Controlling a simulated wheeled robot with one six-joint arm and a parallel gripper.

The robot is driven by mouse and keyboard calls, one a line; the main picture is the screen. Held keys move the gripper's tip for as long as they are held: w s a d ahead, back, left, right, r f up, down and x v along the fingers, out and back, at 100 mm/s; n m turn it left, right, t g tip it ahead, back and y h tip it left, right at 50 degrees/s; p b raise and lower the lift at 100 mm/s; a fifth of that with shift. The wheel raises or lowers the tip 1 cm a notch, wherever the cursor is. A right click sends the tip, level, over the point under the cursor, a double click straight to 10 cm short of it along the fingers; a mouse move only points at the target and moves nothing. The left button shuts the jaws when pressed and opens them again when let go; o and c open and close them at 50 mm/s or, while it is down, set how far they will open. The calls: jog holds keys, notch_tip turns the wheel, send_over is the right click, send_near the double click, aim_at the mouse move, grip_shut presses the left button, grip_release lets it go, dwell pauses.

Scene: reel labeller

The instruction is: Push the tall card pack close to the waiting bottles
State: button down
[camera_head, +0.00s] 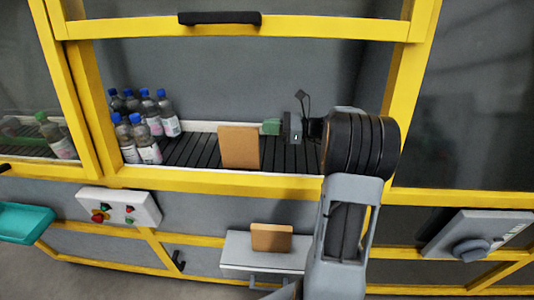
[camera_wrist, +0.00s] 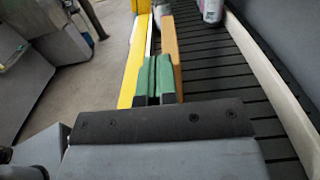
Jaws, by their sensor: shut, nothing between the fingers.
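The tall card pack (camera_head: 238,147) is a brown upright block on the dark slatted conveyor, inside the yellow-framed opening. The waiting bottles (camera_head: 143,124), with blue caps and purplish contents, stand in a group left of it, with a clear gap between. My gripper (camera_head: 270,127) is shut and empty, its green fingertips just right of the pack. In the wrist view, the shut green fingers (camera_wrist: 157,78) lie alongside the pack's brown edge (camera_wrist: 172,55); I cannot tell whether they touch it. Part of a bottle (camera_wrist: 212,10) shows at the top there.
A yellow frame rail (camera_head: 210,181) runs along the conveyor's front, and a pale rail (camera_wrist: 262,65) along its other side. Another brown pack (camera_head: 271,237) stands on a grey shelf (camera_head: 240,250) below. A control box (camera_head: 118,207) is at lower left. The slats between pack and bottles are free.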

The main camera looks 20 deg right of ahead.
notch_tip(320, 180, down, 11)
jog(key=shift+f, duration=0.1)
jog(key=shift+w+a+p, duration=0.25)
jog(key=shift+a+p, duration=0.2)
